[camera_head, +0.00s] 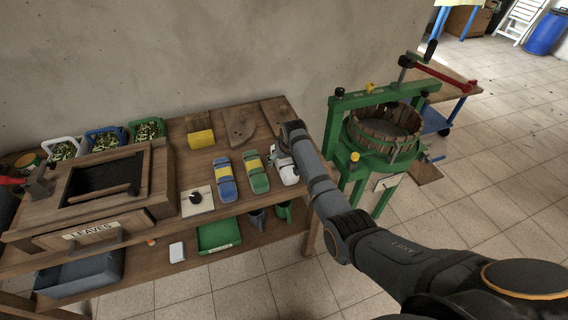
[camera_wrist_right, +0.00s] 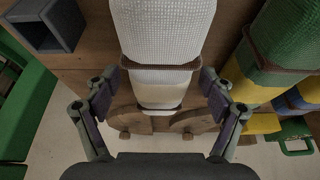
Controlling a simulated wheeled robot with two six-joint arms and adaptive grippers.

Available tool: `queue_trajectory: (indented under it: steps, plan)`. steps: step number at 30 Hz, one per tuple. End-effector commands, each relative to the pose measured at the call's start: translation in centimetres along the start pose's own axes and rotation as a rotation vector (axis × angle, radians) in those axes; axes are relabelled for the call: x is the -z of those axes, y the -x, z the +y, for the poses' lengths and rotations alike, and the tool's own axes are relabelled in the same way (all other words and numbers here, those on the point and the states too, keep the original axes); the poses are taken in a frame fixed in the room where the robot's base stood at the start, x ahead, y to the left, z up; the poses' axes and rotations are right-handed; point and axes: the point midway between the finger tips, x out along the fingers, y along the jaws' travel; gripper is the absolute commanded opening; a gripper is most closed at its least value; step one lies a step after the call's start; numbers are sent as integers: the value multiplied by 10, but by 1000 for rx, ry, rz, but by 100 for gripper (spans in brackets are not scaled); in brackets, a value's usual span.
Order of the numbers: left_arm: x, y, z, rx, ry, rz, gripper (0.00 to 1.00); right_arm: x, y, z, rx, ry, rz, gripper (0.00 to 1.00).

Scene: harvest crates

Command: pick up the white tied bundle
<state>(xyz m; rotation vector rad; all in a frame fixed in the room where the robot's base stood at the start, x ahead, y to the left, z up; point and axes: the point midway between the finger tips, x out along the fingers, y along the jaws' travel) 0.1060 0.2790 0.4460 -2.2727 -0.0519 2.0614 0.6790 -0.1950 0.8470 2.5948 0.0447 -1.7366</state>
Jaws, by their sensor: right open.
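The white tied bundle (camera_head: 286,174) lies at the right end of a row of bundles on the wooden bench. In the right wrist view the white bundle (camera_wrist_right: 165,35) is large, with a woven surface and a brown tie band. My right gripper (camera_wrist_right: 160,92) is open, with one finger on each side of the bundle near the band. I cannot tell whether the fingers touch it. In the head view my right gripper (camera_head: 281,151) is over the bundle's far part and partly hides it. My left gripper is not in view.
A green bundle (camera_head: 256,177) and a blue bundle (camera_head: 224,182), both with yellow middles, lie left of it. The green one is close by in the wrist view (camera_wrist_right: 285,40). A green press (camera_head: 345,135) stands right of the bench. A wooden LEAVES box (camera_head: 150,190) stands left.

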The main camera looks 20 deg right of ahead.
Motion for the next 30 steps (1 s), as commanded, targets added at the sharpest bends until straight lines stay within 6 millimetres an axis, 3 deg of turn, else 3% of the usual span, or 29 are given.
queue_trajectory:
  steps: [5,22,30]
  plan:
    - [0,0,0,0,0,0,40,0,0,0,0,0,0,82]
    - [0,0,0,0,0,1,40,0,0,0,0,0,0,4]
    - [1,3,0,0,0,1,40,2,3,0,0,0,3,4]
